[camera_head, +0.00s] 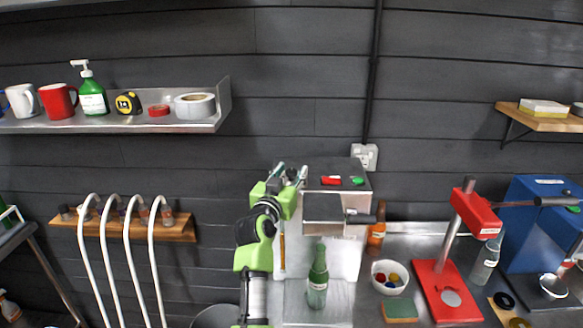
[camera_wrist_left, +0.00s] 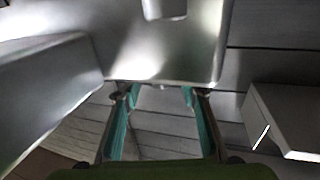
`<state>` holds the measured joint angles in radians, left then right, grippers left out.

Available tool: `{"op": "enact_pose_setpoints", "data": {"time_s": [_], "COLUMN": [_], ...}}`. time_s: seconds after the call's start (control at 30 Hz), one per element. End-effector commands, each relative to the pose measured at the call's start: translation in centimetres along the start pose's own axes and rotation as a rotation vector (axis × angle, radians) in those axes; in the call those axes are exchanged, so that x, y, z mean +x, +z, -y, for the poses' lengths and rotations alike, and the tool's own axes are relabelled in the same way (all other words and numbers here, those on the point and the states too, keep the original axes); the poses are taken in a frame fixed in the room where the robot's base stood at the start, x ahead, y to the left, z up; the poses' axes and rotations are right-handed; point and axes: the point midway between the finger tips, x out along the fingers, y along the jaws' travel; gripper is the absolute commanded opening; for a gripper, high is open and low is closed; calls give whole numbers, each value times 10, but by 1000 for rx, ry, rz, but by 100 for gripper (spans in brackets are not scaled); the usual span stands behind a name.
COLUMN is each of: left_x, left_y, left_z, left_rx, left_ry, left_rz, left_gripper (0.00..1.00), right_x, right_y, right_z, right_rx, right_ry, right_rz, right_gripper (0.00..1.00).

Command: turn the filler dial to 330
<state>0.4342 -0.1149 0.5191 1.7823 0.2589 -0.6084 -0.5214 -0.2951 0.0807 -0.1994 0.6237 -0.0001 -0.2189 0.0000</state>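The filler (camera_head: 350,173) is a metal box on the bench with a red button (camera_head: 331,181) and a green button (camera_head: 357,181) on its top face. A green bottle (camera_head: 318,276) stands upright below its front housing (camera_head: 323,208). My left gripper (camera_head: 291,172) is raised at the filler's left side, fingers pointing up and away. In the left wrist view the two teal-lined fingers (camera_wrist_left: 160,97) are apart with nothing between them, close to a shiny metal surface (camera_wrist_left: 165,45). I cannot make out the dial or its numbers in either view. My right gripper is not in view.
Right of the filler are a brown bottle (camera_head: 376,236), a white bowl (camera_head: 378,287) of coloured caps, a green sponge (camera_head: 400,309), a red stand press (camera_head: 448,296) and a blue machine (camera_head: 533,222). Curved white pipes (camera_head: 128,250) stand at left. A shelf (camera_head: 150,126) hangs upper left.

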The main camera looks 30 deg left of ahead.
Motion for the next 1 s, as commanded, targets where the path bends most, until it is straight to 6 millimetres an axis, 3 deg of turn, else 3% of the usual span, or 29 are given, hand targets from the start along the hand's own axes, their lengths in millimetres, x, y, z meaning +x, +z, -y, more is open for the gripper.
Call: {"op": "enact_pose_setpoints", "data": {"time_s": [0.37, 0.4, 0.53, 0.77, 1.0], "left_x": [7, 7, 6, 6, 6], "left_y": [0, 0, 0, 1, 4], "left_z": [0, 0, 0, 0, 2], "left_rx": [0, 0, 0, 0, 7], "left_ry": [0, 0, 0, 4, 61], "left_rz": [0, 0, 0, 0, -1], "left_gripper": [38, 35, 1, 1, 1], "right_x": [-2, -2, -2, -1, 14], "right_y": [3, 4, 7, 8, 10], "right_z": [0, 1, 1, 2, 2], "right_rx": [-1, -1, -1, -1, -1], "right_ry": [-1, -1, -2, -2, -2], "right_rz": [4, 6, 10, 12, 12], "right_gripper": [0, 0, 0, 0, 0]}}
